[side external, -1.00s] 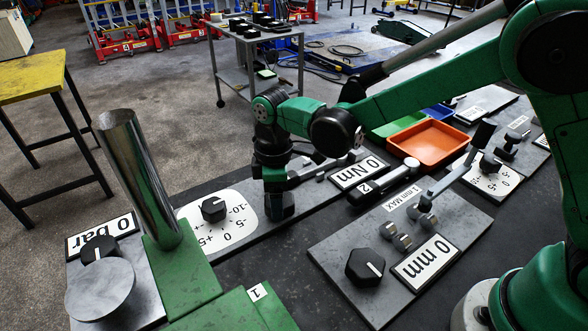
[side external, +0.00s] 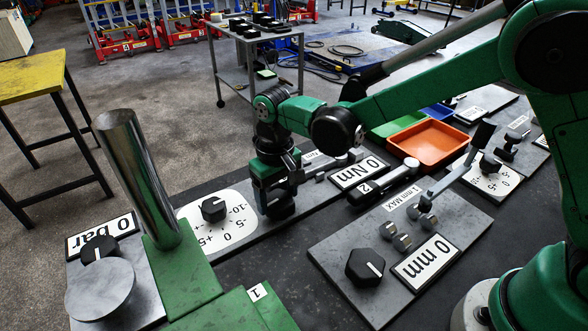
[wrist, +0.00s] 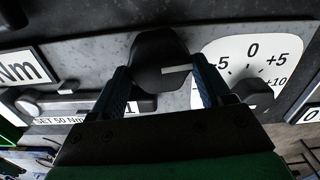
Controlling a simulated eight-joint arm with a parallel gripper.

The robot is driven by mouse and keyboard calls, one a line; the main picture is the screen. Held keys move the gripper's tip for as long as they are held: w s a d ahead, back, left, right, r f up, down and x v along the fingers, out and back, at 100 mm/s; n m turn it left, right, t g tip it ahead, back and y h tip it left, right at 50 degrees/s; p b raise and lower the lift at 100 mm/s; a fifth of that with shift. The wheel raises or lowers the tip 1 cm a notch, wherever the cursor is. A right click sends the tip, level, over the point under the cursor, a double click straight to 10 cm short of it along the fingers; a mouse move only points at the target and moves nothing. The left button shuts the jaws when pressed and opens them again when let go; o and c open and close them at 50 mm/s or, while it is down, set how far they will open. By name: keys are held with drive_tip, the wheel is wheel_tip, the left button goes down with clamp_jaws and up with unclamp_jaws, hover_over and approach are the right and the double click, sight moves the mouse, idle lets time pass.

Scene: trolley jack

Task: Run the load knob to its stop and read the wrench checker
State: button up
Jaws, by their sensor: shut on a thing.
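The load knob (wrist: 158,58), black with a pale pointer line, sits between my gripper's blue fingers in the wrist view. My gripper (side external: 280,206) is shut on it, low over the grey checker plate; the knob is mostly hidden in the side view. The wrench checker display (side external: 361,172) reads 0 Nm; only "Nm" of the display (wrist: 28,68) shows in the wrist view. A wrench-like bar and a "SET 50 Nm" label (wrist: 60,120) lie beside the knob.
A white dial (side external: 238,225) with its own black knob (side external: 213,208) stands close left of my gripper. A steel cylinder (side external: 138,180) rises further left. A 0 mm plate (side external: 325,250) and an orange tray (side external: 428,143) lie to the right.

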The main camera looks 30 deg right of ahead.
sight(280, 197)
drive_tip(key=m, duration=0.5)
drive_tip(key=shift+m, duration=0.3)
drive_tip(key=m, duration=0.5)
drive_tip(key=shift+d, duration=0.15)
drive_tip(key=shift+m, duration=0.3)
drive_tip(key=o, duration=1.2)
drive_tip(key=shift+o, duration=0.2)
drive_tip(key=shift+r, duration=0.1)
drive_tip(key=shift+r, duration=2.7)
